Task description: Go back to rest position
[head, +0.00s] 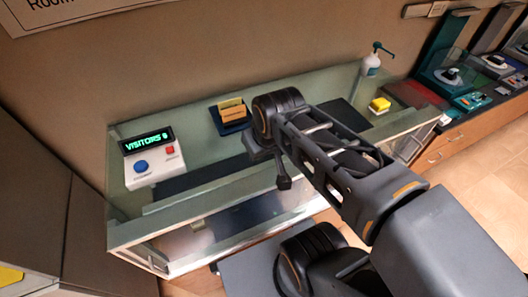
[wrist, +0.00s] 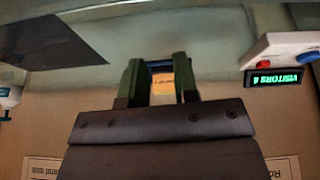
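My gripper (wrist: 160,78) shows in the wrist view with its two dark green fingers apart and nothing visible between them but the scene behind. In the head view my arm reaches over the glass counter (head: 190,205), and the wrist end hangs above its middle. The finger gap is hard to make out there.
On the counter stand a visitor counter box (head: 153,163) with blue and red buttons, a card holder (head: 231,116), a yellow block (head: 380,105) and a pump bottle (head: 372,64). Further display cases (head: 455,75) stand at right. Floor shows at far right.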

